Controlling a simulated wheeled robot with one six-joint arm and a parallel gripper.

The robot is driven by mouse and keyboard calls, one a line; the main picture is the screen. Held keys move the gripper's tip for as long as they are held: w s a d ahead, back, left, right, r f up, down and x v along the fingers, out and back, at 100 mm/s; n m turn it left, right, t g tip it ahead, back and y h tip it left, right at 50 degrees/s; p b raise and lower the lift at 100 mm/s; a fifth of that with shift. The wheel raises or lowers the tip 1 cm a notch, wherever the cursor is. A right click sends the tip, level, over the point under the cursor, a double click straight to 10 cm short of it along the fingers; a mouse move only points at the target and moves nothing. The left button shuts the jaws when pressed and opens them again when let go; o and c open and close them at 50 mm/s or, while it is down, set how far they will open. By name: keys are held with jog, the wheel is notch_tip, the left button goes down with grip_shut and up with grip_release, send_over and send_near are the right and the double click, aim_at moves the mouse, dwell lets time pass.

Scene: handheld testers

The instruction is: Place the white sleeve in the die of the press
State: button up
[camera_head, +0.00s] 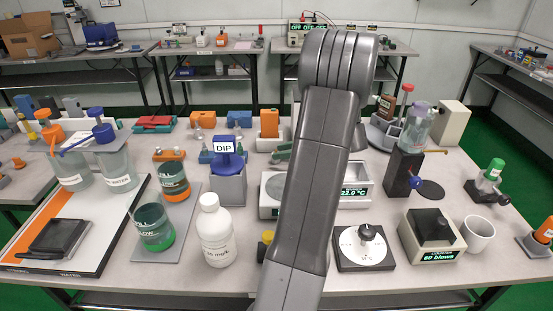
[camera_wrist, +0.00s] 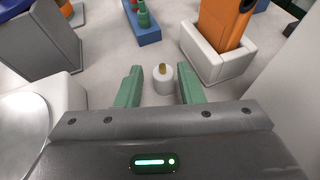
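A small white cylinder with a brass-coloured top (camera_wrist: 163,84), which looks like the white sleeve, stands upright on the bench in the wrist view. My gripper (camera_wrist: 159,71) is open, with its two green fingers on either side of the cylinder. A gap shows on both sides, wider on the left. In the head view my arm covers most of the gripper and hides the cylinder; only a bit of green finger (camera_head: 281,154) shows. I cannot tell which device is the press, and I see no die clearly.
An orange tool in a white holder (camera_wrist: 207,62) stands close to the right finger. A blue block with green pegs (camera_wrist: 150,35) lies beyond. A grey container (camera_wrist: 45,45) is at left. In the head view, a white bottle (camera_head: 215,235) and a dial plate (camera_head: 364,250) stand in front.

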aim_at(271, 161)
jog(key=x, duration=0.2)
jog(key=b+x, duration=0.1)
jog(key=x, duration=0.2)
jog(key=shift+w+d+f, duration=0.1)
jog(key=shift+d+f, duration=0.1)
jog(key=shift+f, duration=0.15)
grip_shut()
